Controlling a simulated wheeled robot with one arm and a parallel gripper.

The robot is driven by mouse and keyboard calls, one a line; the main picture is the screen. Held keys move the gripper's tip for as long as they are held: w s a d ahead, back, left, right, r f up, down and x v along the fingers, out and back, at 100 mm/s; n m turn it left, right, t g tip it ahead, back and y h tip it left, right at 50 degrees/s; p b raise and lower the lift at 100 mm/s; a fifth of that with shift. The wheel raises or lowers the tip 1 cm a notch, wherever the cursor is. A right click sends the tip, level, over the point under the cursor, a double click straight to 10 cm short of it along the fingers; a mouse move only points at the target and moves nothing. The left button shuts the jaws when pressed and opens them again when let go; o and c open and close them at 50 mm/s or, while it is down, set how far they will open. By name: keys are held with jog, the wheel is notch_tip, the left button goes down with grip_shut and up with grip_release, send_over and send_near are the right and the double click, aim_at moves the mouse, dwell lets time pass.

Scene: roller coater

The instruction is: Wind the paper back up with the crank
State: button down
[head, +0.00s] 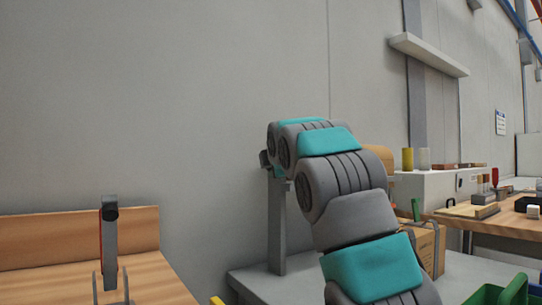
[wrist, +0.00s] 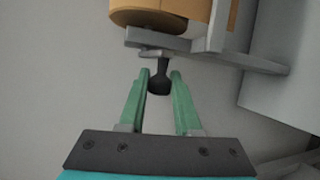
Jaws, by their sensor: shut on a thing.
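In the wrist view my gripper (wrist: 160,76) has its two green fingers on either side of a dark crank knob (wrist: 159,82) and is shut on it. The knob hangs from a grey crank arm (wrist: 158,40). A tan roll of paper (wrist: 165,20) shows at the top of the wrist view, beside a grey upright bracket. In the head view my arm covers the crank and most of the roll; a tan curved part (head: 381,155) shows behind my arm. My gripper's fingers cannot be made out there.
A grey post (head: 277,230) stands on a grey table (head: 250,280) left of my arm. A wooden bench (head: 150,285) with an upright tool is at the left. A cardboard box (head: 428,248), a green bin (head: 495,294) and a cluttered workbench (head: 500,217) are at the right.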

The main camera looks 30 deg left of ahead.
jog(key=shift+s+r+n+g+h+p, duration=0.1)
jog(key=shift+r+n+g+h+p, duration=0.45)
jog(key=shift+p, duration=1.9)
jog(key=shift+r+g+p, duration=0.25)
jog(key=shift+r+p, duration=0.05)
jog(key=shift+p, duration=0.25)
jog(key=shift+f, duration=0.1)
jog(key=c, duration=0.6)
grip_release()
jog(key=shift+f+h, duration=0.1)
jog(key=shift+h, duration=0.15)
jog(key=b+v, duration=0.2)
jog(key=v, duration=0.5)
jog(key=shift+s+d, duration=0.2)
jog(key=shift+d, duration=0.05)
